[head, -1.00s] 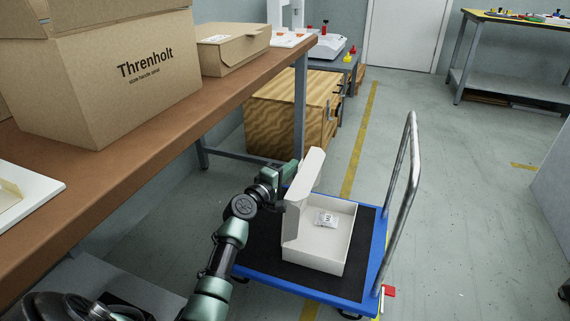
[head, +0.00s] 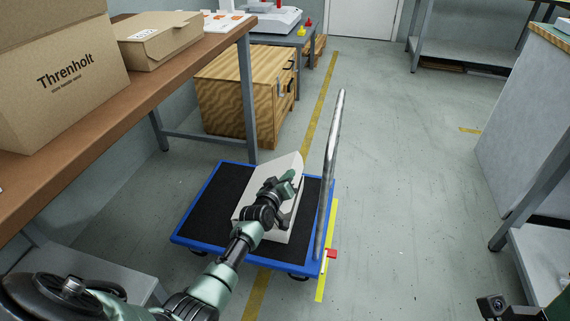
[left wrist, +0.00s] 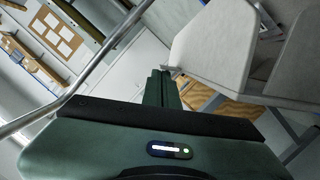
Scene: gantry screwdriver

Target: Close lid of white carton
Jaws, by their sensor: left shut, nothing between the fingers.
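The white carton (head: 281,237) sits on the cart's black deck. Its lid (head: 285,165) is tilted over the box and appears partly lowered; my left arm hides much of it and the carton's inside. My left gripper (head: 290,177) is over the carton at the lid, with its fingers shut and empty. In the left wrist view, the shut fingers (left wrist: 161,88) are beside a pale carton panel (left wrist: 214,45); whether they touch it I cannot tell. A dark part of my right arm shows at the lower right, its fingers not discernible.
The blue-edged cart (head: 210,195) has a metal push handle (head: 330,165) right of the carton. A wooden workbench (head: 170,95) with cardboard boxes (head: 70,75) stands left. A wooden crate (head: 235,100) stands behind.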

